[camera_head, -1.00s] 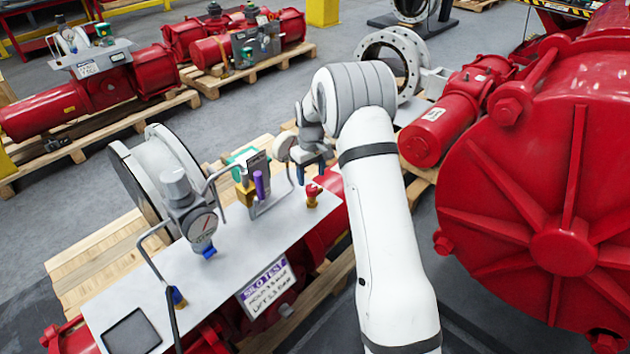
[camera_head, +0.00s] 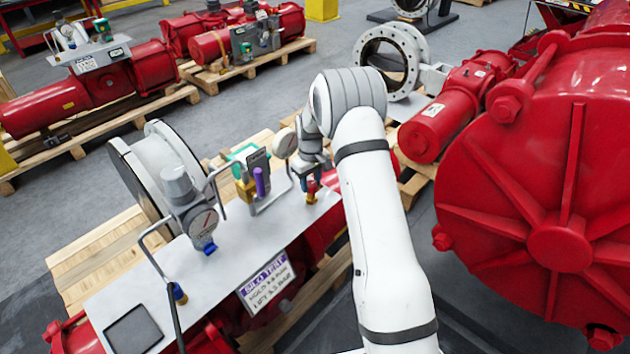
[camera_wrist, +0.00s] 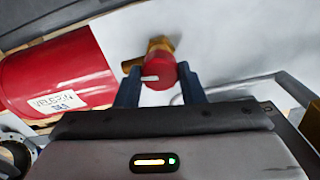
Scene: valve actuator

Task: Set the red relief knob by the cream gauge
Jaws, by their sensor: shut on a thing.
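The red relief knob (camera_head: 311,187) sits on a brass fitting at the right end of the grey panel (camera_head: 235,240). In the wrist view the red knob (camera_wrist: 160,74) has a white pointer mark aimed left, and the brass fitting (camera_wrist: 160,45) shows beyond it. My gripper (camera_head: 310,180), also in the wrist view (camera_wrist: 158,88), is shut on the knob, with a blue-grey finger on each side. A cream round gauge (camera_head: 285,143) stands just left of my wrist. Its reading is too small to tell.
Left of the knob stand a purple-handled part (camera_head: 260,181) and a grey regulator with a dial (camera_head: 203,220). A purple-headed sign (camera_head: 267,283) hangs on the panel's front edge. A large red cylinder (camera_head: 560,235) is close on the right.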

